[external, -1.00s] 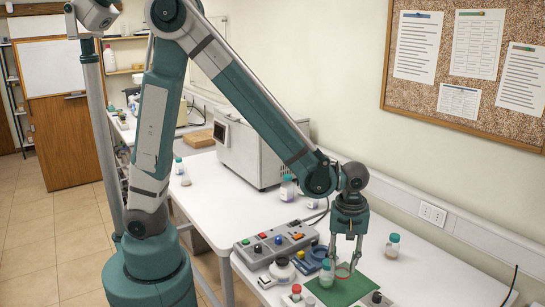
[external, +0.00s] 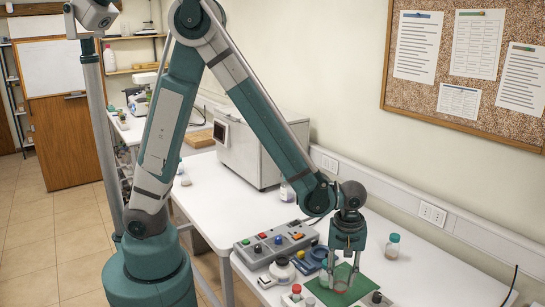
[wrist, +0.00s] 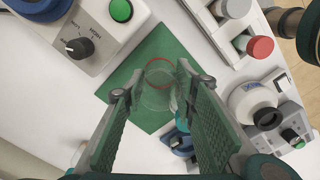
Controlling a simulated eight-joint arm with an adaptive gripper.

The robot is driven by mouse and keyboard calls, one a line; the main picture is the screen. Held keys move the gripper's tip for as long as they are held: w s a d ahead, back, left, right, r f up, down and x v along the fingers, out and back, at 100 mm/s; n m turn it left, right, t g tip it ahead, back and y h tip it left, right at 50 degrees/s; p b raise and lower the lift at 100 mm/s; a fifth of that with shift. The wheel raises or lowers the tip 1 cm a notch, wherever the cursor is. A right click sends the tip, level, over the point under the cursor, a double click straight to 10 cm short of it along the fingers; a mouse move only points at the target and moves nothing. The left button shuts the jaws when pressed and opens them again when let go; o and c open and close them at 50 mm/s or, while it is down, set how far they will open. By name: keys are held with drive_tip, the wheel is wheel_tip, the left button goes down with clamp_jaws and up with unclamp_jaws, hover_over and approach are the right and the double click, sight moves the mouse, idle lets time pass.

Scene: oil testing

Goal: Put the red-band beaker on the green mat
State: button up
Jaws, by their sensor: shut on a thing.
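The clear red-band beaker (wrist: 158,74) is between my gripper's two fingers in the wrist view, with its red ring showing at the far side. My gripper (external: 341,276) is shut on it, and the beaker shows faintly at the fingertips in the external view (external: 340,289). The green mat (external: 322,292) is directly below the beaker, and it also shows around the beaker in the wrist view (wrist: 125,85). The beaker is low over the mat; I cannot tell whether its base touches it.
A grey control box (external: 275,245) with coloured buttons lies behind the mat. Another teal-capped bottle (external: 392,246) stands near the wall. Small red-topped and black-topped items sit by the table's front edge. The table's right side is clear.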

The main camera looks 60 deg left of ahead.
sight(340, 286)
drive_tip(key=shift+f, duration=0.1)
drive_tip(key=shift+f, duration=2)
drive_tip(key=shift+f, duration=0.2)
drive_tip(key=o, duration=0.9)
drive_tip(key=shift+c, duration=0.2)
drive_tip(key=shift+r, duration=0.1)
wheel_tip(340, 286, up, 12)
drive_tip(key=shift+r, duration=0.15)
